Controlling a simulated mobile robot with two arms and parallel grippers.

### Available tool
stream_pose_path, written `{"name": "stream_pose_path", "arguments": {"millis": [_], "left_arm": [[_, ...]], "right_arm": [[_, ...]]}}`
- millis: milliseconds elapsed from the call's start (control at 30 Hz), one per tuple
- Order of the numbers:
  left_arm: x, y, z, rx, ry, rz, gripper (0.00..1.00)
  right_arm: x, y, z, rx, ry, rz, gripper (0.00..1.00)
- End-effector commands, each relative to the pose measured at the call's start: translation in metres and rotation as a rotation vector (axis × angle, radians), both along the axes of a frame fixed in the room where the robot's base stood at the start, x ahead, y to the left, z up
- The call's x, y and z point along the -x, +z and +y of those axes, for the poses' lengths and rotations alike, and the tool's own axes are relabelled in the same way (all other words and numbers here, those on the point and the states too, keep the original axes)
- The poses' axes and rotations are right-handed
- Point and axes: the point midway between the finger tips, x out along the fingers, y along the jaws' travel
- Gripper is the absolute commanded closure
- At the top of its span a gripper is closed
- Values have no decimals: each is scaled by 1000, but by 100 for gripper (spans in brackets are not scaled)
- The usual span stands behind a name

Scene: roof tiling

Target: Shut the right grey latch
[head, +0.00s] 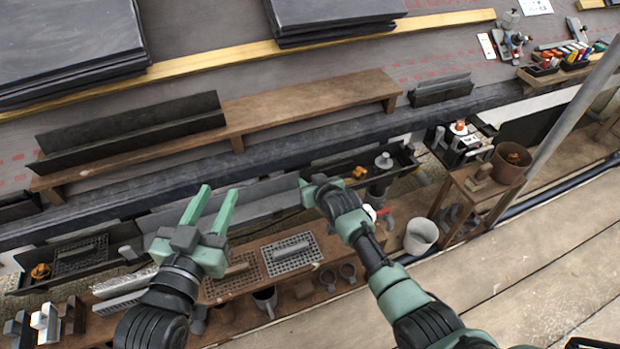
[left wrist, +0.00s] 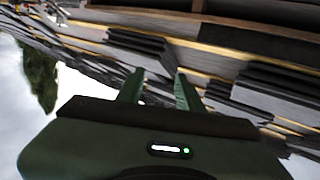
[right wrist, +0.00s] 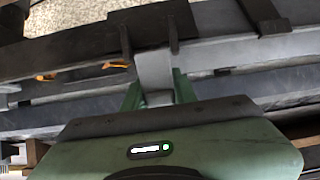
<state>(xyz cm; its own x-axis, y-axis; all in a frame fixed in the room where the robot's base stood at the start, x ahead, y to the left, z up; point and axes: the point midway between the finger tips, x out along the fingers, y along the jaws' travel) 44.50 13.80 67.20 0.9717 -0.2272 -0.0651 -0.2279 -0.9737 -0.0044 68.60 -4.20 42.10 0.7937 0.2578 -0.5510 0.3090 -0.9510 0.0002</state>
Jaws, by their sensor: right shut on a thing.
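My right gripper (head: 316,188) is over the gutter line in the head view, at the right end of a grey gutter length (head: 262,198). In the right wrist view its green fingers (right wrist: 156,92) are shut on a grey latch (right wrist: 154,70), a light grey strap across the gutter edge. The fingers hide part of the latch, and I cannot tell whether it is fully down. My left gripper (head: 210,205) is open and empty above the bench, and its spread fingers also show in the left wrist view (left wrist: 160,90).
A wooden bench (head: 300,105) with a dark gutter length (head: 130,132) stands on the roof behind. Below are a shelf with grid trays (head: 291,253), a white bucket (head: 421,236) and a brown pot (head: 510,162) on a stand. A grey pole (head: 580,105) rises at the right.

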Motion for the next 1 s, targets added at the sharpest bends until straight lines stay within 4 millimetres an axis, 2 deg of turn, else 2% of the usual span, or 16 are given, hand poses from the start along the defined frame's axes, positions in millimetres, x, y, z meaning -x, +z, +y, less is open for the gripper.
{"name": "stream_pose_path", "arguments": {"millis": [133, 300, 767, 800, 867, 1000], "left_arm": [[4, -17, 4, -24, 6, 93, 64], [7, -29, 6, -38, 11, 151, 64], [8, -33, 7, -43, 12, 170, 64], [8, -33, 7, -43, 12, 170, 64], [8, -33, 7, -42, 12, 169, 64], [8, -33, 7, -42, 12, 168, 64]], "right_arm": [[0, -1, 0, 7, 0, 22, 100], [0, -2, 0, 11, 0, 32, 100], [0, -3, 0, 12, 0, 36, 100], [0, -3, 0, 12, 0, 36, 67], [0, -2, 0, 12, 0, 36, 51], [-1, -2, 0, 11, 0, 35, 51]]}}
